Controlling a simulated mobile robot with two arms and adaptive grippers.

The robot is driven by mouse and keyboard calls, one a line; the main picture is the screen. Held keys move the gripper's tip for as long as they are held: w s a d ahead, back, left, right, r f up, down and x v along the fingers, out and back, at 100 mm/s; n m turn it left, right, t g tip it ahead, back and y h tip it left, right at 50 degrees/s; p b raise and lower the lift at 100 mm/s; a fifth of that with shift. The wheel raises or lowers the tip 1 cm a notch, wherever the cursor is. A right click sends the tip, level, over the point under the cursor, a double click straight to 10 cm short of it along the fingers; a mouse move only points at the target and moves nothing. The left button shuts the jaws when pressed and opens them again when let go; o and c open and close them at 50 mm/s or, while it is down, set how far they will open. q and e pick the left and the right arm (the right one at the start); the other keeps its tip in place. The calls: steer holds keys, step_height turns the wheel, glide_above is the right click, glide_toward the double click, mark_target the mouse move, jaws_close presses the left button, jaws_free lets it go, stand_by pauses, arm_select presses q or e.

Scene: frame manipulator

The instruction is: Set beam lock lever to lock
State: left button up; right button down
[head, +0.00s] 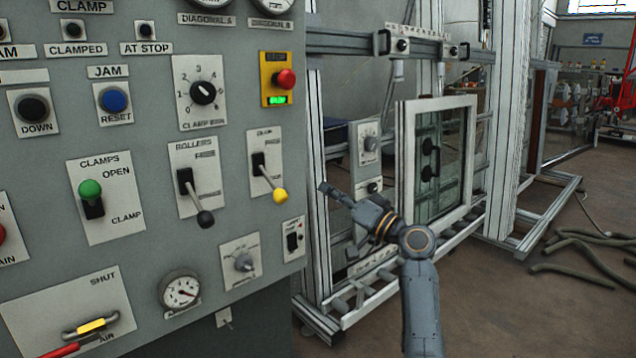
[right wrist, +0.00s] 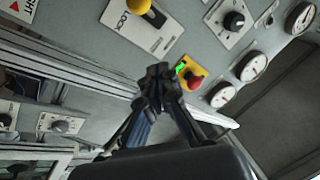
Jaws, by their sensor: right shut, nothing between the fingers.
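A lever with a yellow knob (head: 280,195) sits on the right side of the grey control panel, angled down and right from a plate whose small lettering I cannot read clearly. It may be the beam lock lever. Its knob shows at the top of the right wrist view (right wrist: 138,6). My right gripper (head: 325,188) is right of this knob in the head view, apart from it and in front of the frame machine. In the right wrist view its fingertips (right wrist: 160,76) are together and empty, below the knob. My left gripper is not in view.
Left of the yellow-knobbed lever is the ROLLERS lever with a black knob (head: 206,218). A red emergency button (head: 285,79) is above, and a small switch (head: 292,241) below. A white window frame (head: 408,160) stands behind my right arm. Hoses (head: 590,245) lie on the floor at right.

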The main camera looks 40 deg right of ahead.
steer(key=v, duration=0.3)
steer(key=shift+s+d+f, duration=0.15)
steer(key=shift+s+d, duration=0.05)
stand_by(0.3)
